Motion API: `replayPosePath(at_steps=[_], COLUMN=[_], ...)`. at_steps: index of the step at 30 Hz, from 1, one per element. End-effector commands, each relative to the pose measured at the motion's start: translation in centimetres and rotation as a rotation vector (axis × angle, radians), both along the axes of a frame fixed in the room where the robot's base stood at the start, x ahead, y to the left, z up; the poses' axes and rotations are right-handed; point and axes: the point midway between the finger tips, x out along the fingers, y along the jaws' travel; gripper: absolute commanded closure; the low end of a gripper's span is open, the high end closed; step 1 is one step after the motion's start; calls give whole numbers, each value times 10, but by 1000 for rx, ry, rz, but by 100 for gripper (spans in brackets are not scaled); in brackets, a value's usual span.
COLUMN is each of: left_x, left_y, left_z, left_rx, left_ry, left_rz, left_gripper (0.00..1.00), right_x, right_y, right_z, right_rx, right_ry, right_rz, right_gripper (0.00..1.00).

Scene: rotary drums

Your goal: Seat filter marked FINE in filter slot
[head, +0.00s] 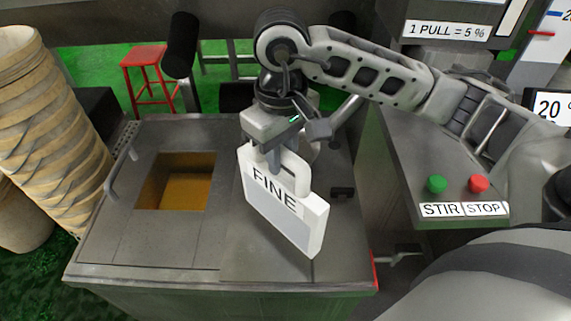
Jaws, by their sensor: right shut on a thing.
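The filter marked FINE (285,213) is a white-framed panel with a grey face and a loop handle on top. My right gripper (268,158) is shut on its handle and holds it tilted over the right part of the metal counter. Whether its lower edge touches the counter I cannot tell. A square opening (186,186) with a yellow-brown inside lies in the counter to the left of the filter. A small dark slot-like piece (342,192) shows on the counter right of the filter. I cannot tell which is the filter slot. My left gripper is not in view.
A metal handle (119,178) stands beside the opening. A panel with a green button (437,184) and a red button (478,184), labelled STIR and STOP, is at the right. The counter's front left is clear.

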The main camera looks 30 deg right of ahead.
Motion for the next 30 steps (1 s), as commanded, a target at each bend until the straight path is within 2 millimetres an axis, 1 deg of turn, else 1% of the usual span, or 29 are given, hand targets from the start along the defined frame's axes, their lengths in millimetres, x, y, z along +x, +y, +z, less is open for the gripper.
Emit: replayPosePath(at_steps=[3, 8, 10, 15, 18, 26, 30], left_x=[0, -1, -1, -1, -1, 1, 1], left_y=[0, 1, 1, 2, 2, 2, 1], left_z=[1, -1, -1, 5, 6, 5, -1], left_rx=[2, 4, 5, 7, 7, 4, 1], left_ry=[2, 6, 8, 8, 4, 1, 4], left_rz=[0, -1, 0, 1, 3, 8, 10], left_gripper=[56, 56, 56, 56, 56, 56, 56], right_x=[7, 11, 15, 14, 14, 15, 15], right_y=[-7, -12, -16, -15, -15, -15, -15], right_z=[-11, -19, -25, -45, -53, -56, -61], right_rx=[1, 1, 0, 0, 1, 1, 0], right_ry=[1, 0, 0, 3, 0, -3, -3], right_rz=[-2, -1, -2, 1, 1, 1, 1], right_gripper=[100, 100, 100, 100, 100, 100, 100])
